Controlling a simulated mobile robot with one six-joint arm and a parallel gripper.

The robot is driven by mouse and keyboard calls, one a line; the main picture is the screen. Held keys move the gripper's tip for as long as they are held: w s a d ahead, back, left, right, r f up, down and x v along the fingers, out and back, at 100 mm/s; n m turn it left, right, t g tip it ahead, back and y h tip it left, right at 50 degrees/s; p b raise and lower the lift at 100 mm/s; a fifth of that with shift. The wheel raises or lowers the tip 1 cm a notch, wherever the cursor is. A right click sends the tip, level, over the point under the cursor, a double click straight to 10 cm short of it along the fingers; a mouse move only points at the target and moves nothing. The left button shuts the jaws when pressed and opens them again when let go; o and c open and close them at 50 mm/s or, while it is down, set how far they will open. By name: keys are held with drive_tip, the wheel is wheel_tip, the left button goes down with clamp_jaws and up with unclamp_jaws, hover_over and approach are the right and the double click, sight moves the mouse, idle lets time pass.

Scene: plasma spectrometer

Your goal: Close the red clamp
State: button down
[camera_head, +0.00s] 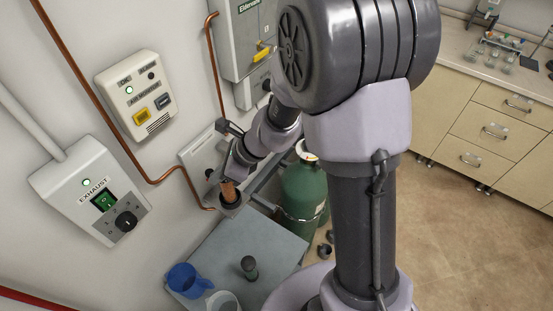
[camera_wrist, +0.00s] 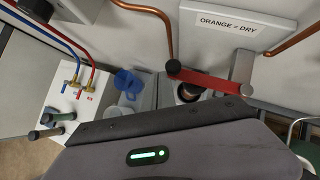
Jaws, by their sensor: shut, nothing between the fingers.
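The dark housing of my gripper fills the bottom of that view and hides what lies below the clamp. In the head view my gripper (camera_head: 232,178) is close to the wall plate, just above a copper-coloured cylinder; it is shut and empty. Its fingertips are not clear in either view, so I cannot tell whether they touch the clamp.
A grey table (camera_head: 250,236) below holds a blue jug (camera_head: 188,281) and a dark-topped item (camera_head: 249,267). A green gas cylinder (camera_head: 303,190) stands beside it. An exhaust switch box (camera_head: 95,195) and copper pipes line the wall. Open floor (camera_head: 450,220) lies to the right.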

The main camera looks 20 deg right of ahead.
drive_tip(key=shift+w+a, duration=0.2)
drive_tip(key=shift+a, duration=0.05)
drive_tip(key=shift+r, duration=0.1)
idle(0.4)
drive_tip(key=p+v, duration=0.5)
drive_tip(key=v, duration=1.2)
drive_tip(key=s+a+f+n+t+h+b, duration=0.1)
drive_tip(key=s+f+n+h+b, duration=0.1)
drive_tip(key=s+f+n+b, duration=0.2)
drive_tip(key=s+f+n+t+h+b, duration=0.1)
drive_tip(key=s+f+n+b, duration=0.3)
drive_tip(key=s+n+b, duration=0.7)
drive_tip(key=n+h+b, duration=0.1)
drive_tip(key=n+b, duration=0.2)
drive_tip(key=n, duration=0.1)
drive_tip(key=shift+a+f+h+b, duration=0.2)
drive_tip(key=shift+a+h+b, duration=0.1)
drive_tip(key=shift+a+h, duration=0.1)
